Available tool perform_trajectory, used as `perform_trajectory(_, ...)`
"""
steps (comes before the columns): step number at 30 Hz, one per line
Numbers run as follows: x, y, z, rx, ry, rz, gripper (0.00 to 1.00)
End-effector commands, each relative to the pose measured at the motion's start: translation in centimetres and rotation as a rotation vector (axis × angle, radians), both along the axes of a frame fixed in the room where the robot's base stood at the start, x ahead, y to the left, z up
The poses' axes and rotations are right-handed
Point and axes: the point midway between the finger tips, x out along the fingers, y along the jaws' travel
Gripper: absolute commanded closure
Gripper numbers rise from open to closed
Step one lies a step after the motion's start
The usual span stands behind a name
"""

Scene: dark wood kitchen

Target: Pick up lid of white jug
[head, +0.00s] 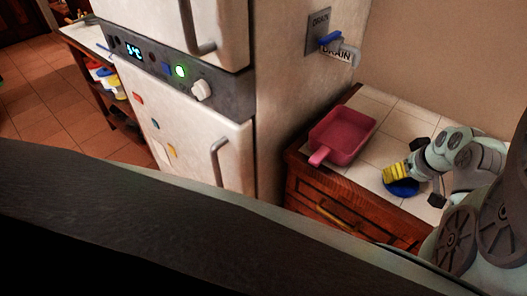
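No white jug or jug lid can be made out with certainty. My gripper (413,187) is at the right, low over the white tiled counter (376,104). A dark fingertip shows at its lower right. A ridged yellow thing (394,172) and a round, flat blue thing (402,188) are right at its fingers. I cannot tell whether the gripper touches or holds either of them. My arm hides the counter further right.
A pink pan-like tray (343,134) sits on the counter left of my gripper. A white fridge (190,120) stands to the left. A drain handle (340,47) juts from the panel above. Small coloured-lid containers (107,80) stand on a far shelf.

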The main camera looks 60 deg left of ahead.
Motion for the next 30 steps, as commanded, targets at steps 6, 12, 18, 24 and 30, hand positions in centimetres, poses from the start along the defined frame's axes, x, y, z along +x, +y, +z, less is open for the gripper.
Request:
perform_trajectory(6, -0.03, 0.07, 0.02, 0.000, 0.000, 0.002, 0.53)
perform_trajectory(12, -0.01, 0.03, 0.02, 0.000, 0.000, 0.001, 0.74)
perform_trajectory(18, 0.01, 0.00, 0.02, 0.001, 0.000, 0.000, 0.93)
perform_trajectory(24, 0.03, -0.03, 0.01, 0.000, 0.000, -0.001, 0.93)
perform_trajectory(30, 0.05, -0.03, 0.41, 0.002, -0.001, -0.002, 0.94)
